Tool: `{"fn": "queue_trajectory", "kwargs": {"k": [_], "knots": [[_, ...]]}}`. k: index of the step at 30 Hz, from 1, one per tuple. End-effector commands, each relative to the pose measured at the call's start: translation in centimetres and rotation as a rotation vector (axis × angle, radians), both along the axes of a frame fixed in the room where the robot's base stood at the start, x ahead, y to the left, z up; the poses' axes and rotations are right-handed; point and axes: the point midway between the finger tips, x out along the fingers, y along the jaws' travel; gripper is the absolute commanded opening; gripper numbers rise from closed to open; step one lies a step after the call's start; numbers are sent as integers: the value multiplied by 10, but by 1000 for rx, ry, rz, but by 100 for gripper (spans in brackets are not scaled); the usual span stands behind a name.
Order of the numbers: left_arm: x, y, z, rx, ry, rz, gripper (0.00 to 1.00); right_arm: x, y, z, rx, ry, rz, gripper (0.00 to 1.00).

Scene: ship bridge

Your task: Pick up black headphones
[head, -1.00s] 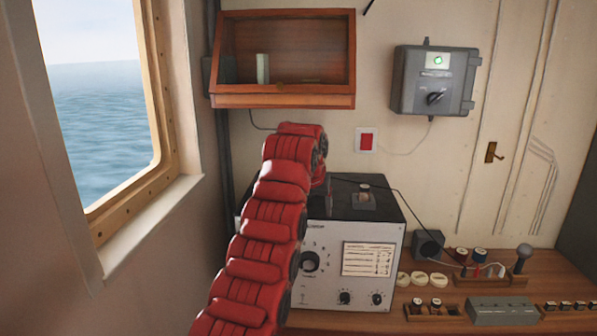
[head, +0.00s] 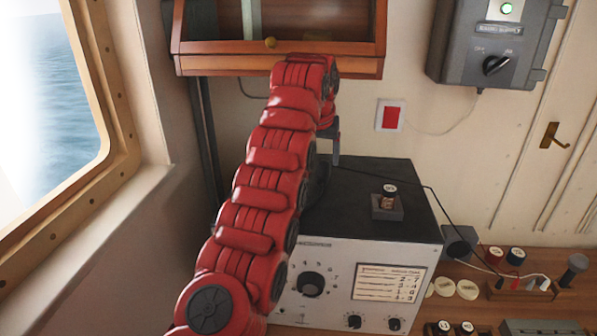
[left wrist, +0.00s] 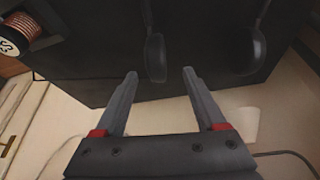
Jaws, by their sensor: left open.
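Black headphones (left wrist: 155,58) lie on the dark top of the radio unit (left wrist: 100,75). My left gripper (head: 332,158) points down above the back of the unit. In the left wrist view its fingers (left wrist: 160,72) are apart, with the left cup showing between and beyond the tips. Nothing is held. My right gripper is not in view.
The radio unit's pale front (head: 340,270) faces me. A small holder (head: 387,212) stands on its top, with a black cable running right. A wooden cabinet (head: 280,65) hangs above my arm. A window is at left, and the wooden desk at right is crowded.

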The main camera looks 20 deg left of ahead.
Motion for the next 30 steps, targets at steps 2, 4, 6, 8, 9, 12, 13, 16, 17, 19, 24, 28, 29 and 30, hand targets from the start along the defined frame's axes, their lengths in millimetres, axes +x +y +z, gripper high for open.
{"fn": "queue_trajectory", "kwargs": {"k": [2, 4, 6, 8, 9, 12, 13, 16, 17, 19, 24, 28, 29, 30], "knots": [[2, 0, -7, 0, 2, 0, 72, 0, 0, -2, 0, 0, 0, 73], [3, 0, -8, 0, 2, 0, 72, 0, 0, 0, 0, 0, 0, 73], [4, -1, -12, 0, 3, 0, 72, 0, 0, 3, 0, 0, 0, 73], [5, -1, -16, 0, 3, 0, 72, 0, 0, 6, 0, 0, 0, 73], [7, -2, -19, 0, 1, 0, 72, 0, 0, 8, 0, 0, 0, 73], [10, -3, -26, 0, 4, 0, 72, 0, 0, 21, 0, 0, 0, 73], [10, -3, -28, -1, 5, 0, 72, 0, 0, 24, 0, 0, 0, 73], [15, -3, -40, 0, 6, 0, 72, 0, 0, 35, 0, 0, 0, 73], [16, -3, -43, 0, 6, 0, 72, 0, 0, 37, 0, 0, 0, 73], [18, -3, -50, 0, 5, 0, 72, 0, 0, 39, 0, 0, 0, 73], [19, -3, -55, 0, 4, 0, 72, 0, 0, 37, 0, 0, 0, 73], [19, -3, -55, 1, 3, 0, 62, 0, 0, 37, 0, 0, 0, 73], [19, -3, -55, 0, 3, 0, 56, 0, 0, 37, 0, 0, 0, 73], [19, -3, -55, 1, 3, 0, 49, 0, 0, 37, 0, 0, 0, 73]]}}
